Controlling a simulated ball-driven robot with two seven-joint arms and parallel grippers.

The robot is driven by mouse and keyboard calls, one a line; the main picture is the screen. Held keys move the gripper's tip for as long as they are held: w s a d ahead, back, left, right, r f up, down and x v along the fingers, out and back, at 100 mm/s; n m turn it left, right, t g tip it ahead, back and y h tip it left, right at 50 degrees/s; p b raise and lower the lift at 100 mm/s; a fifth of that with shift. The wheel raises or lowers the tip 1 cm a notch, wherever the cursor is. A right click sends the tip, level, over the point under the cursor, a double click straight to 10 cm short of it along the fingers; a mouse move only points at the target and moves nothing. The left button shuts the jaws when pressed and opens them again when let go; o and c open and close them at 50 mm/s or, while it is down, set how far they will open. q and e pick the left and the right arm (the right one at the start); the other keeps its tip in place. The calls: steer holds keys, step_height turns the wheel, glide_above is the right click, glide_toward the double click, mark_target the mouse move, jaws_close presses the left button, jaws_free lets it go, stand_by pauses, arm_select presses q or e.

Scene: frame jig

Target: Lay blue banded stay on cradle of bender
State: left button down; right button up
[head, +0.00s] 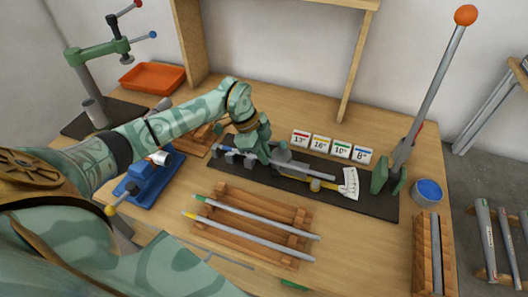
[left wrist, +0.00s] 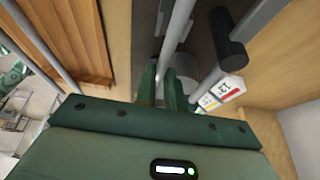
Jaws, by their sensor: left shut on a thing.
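The bender (head: 382,205) is a long dark base with grey and blue fittings, a white angle scale and a tall lever at its right end. My left gripper (head: 262,155) is over the left half of the base, shut on a thin grey stay (head: 315,173) lying lengthwise along the bender. Bluish parts show left of the gripper, but I cannot tell the stay's band from the fittings. In the left wrist view the fingers (left wrist: 165,88) close around the grey rod (left wrist: 180,25). Whether the stay touches the cradle is hidden by the gripper. My right gripper is not in view.
A wooden rack (head: 248,216) in front holds a green-banded and a yellow-banded stay. Angle cards (head: 320,145) stand behind the bender. A blue vise (head: 150,182), orange tray (head: 152,77) and blue-topped tin (head: 428,191) stand around. The orange-knobbed lever (head: 432,95) rises at right.

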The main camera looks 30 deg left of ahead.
arm_select(q)
steer(key=shift+s+d+f, duration=0.1)
steer(key=shift+s+f, duration=0.2)
steer(key=shift+f, duration=0.2)
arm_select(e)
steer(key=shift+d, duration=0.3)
arm_select(q)
steer(key=c, duration=1.4)
jaws_free()
steer(key=shift+s, duration=0.25)
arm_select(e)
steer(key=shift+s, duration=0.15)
arm_select(q)
steer(key=r, duration=0.1)
steer(key=a+r, duration=0.1)
steer(key=r, duration=0.1)
steer(key=w+a+r+p, duration=0.1)
steer(key=r, duration=0.1)
steer(key=s+v, duration=0.1)
steer(key=v, duration=1.1)
steer(key=shift+d+p, duration=0.2)
steer(key=shift+p, duration=0.2)
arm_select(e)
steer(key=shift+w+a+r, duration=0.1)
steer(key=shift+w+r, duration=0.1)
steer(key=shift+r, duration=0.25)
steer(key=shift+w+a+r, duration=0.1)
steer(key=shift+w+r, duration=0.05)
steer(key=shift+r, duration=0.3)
